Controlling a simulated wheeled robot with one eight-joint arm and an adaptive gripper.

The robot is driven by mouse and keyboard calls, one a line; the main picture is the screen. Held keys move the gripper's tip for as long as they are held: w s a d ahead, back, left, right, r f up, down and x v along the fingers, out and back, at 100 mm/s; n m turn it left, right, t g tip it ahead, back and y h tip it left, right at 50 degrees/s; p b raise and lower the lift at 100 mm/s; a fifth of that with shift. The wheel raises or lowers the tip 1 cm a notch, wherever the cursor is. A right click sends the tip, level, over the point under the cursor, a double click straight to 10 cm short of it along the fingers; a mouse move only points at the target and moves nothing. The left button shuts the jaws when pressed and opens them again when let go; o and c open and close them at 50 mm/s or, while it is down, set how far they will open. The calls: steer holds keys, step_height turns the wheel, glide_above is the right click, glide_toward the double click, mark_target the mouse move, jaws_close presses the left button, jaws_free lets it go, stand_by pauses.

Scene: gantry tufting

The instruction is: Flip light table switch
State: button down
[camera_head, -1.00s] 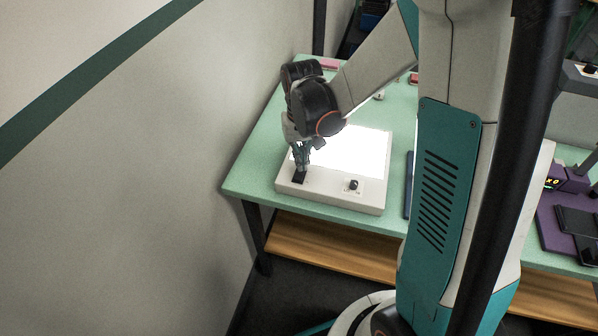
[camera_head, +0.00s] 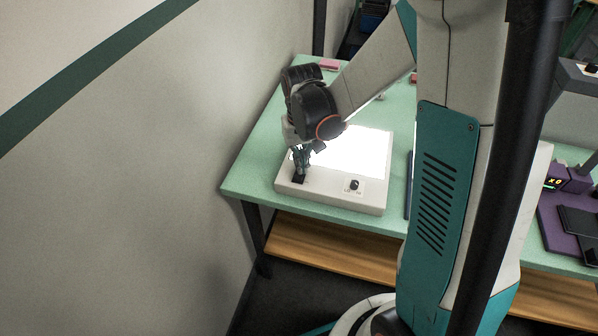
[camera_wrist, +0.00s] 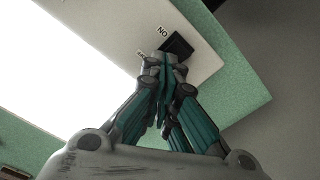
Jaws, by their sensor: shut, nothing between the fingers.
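The light table (camera_head: 330,199) is a white box with a bright, lit panel (camera_head: 357,150) on the green bench. Its black switch (camera_head: 299,180) sits at the front left corner of the box. In the wrist view the switch (camera_wrist: 177,46) lies just beyond my fingertips, beside printed lettering that reads "ON". My gripper (camera_head: 302,170) is shut and empty, pointing down at the switch. In the wrist view my gripper (camera_wrist: 167,60) has its fingertips at the switch's near edge and hides part of it. I cannot tell for sure whether they touch.
A black knob (camera_head: 354,185) stands on the light table's front right. The green bench (camera_head: 249,180) has bare room left of the box, with a wall (camera_head: 130,200) beyond. A pink item (camera_head: 329,65) lies at the back. Purple equipment (camera_head: 565,215) is at the right.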

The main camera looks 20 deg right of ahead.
steer(key=shift+r+p, duration=2.4)
steer(key=shift+r, duration=1.05)
steer(key=s+r+t+b, duration=0.3)
steer(key=s+r, duration=0.2)
steer(key=s, duration=0.2)
steer(key=s+r+n+t+b, duration=0.1)
steer(key=s+r+t+b, duration=0.2)
steer(key=s, duration=0.5)
steer(key=shift+r+t, duration=0.6)
steer(key=shift+r, duration=0.35)
steer(key=shift+w, duration=0.1)
